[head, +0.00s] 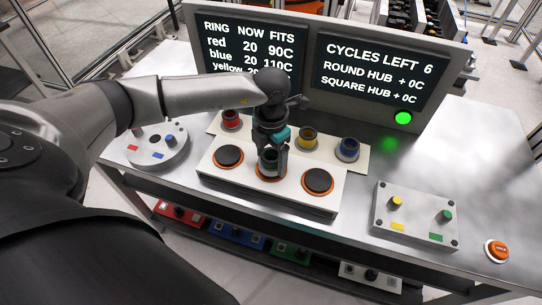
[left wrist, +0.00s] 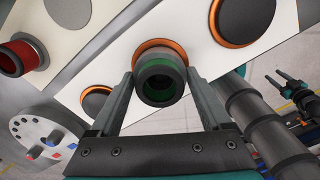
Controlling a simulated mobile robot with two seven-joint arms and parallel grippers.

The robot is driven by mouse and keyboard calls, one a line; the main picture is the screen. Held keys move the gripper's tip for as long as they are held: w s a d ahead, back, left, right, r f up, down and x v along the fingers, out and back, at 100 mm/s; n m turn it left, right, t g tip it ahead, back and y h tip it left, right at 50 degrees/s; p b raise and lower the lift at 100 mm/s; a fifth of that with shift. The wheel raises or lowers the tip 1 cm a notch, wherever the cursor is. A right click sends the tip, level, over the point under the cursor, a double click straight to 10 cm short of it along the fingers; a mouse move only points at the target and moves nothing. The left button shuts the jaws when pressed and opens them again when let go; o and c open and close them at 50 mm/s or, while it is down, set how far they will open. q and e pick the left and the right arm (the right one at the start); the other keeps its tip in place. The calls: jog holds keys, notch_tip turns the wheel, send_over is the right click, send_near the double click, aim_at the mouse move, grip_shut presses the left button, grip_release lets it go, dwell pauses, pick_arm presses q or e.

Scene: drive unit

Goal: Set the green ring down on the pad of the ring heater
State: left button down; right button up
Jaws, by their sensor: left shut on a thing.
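The green ring (left wrist: 162,86) is between the two fingers of my left gripper (left wrist: 160,103) in the left wrist view, and the gripper is shut on it. In the head view my left gripper (head: 271,152) points down over the middle pad (head: 270,178) of the white ring heater (head: 243,184). The ring is at that pad, whose orange rim (left wrist: 166,44) shows behind the ring in the left wrist view. I cannot tell whether the ring touches the pad. The left pad (head: 228,156) and right pad (head: 317,181) are bare.
A red ring (head: 231,120), a yellow ring (head: 307,139) and a blue ring (head: 347,150) stand behind the heater. A round grey fixture (head: 157,146) is at left. A plate with knobs (head: 414,214) and an orange button (head: 497,250) are at right. A display panel (head: 385,70) stands behind.

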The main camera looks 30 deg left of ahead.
pick_arm(q)
grip_release()
notch_tip(320, 180, up, 15)
jog(key=shift+r, duration=0.15)
dwell(0.4)
jog(key=shift+p, duration=0.3)
notch_tip(320, 180, up, 8)
jog(key=p, duration=0.5)
jog(key=shift+p, duration=0.3)
